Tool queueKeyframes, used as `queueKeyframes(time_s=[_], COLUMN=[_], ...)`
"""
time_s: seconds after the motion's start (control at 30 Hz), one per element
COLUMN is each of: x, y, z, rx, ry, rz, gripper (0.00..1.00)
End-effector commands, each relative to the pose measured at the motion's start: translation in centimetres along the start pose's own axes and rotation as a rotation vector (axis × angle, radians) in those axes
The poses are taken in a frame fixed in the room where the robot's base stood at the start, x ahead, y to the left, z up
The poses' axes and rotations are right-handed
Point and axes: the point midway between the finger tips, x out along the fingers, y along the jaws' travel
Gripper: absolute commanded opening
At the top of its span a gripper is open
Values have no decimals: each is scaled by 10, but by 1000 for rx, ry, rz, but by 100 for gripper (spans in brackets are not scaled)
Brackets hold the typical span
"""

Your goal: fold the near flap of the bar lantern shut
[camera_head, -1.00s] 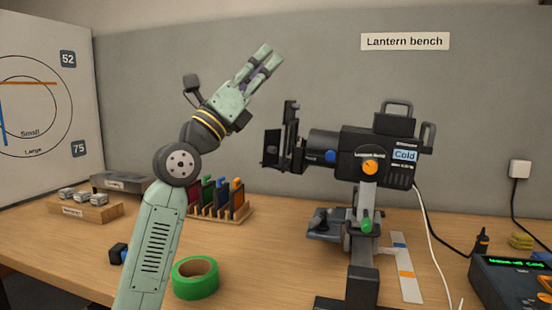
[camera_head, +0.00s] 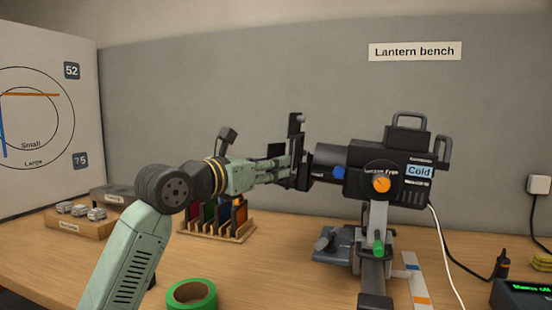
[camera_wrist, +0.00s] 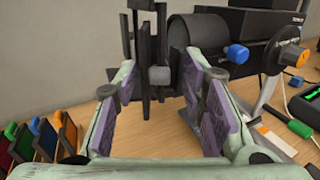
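The bar lantern (camera_head: 365,170) is a black unit on a stand, with a "Cold" label, an orange knob and a blue knob. Dark upright flaps (camera_head: 296,128) stand at its left, front end; they also show in the wrist view (camera_wrist: 137,45), with a small grey block (camera_wrist: 160,77) low among them. My gripper (camera_head: 292,168) reaches these flaps from the left and hides their lower part in the head view. In the wrist view my gripper (camera_wrist: 160,80) has its fingers wide apart, with the flaps ahead between them. I cannot tell whether a finger touches a flap.
Coloured filters stand in a wooden rack (camera_head: 215,232) below my arm. Green tape (camera_head: 191,294) lies at the bench front. A grey clamp (camera_head: 335,245) is by the stand. A white cable (camera_head: 447,250) hangs at the right. Bench between rack and stand is clear.

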Motion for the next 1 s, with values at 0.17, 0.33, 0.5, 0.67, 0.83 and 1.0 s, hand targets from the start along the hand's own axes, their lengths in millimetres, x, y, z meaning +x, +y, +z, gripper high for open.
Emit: queueKeyframes(time_s=[0.17, 0.33, 0.5, 0.67, 0.83, 1.0], x=[18, 22, 21, 21, 21, 21], y=[0, 0, 0, 0, 0, 0], z=[1, 0, 0, 0, 0, 0], rx=[-1, -1, -1, -1, -1, -1], ry=[-2, -2, -2, -2, -2, -1], rz=[0, 1, 1, 1, 0, -1], gripper=[38, 38, 38, 27, 16, 4])
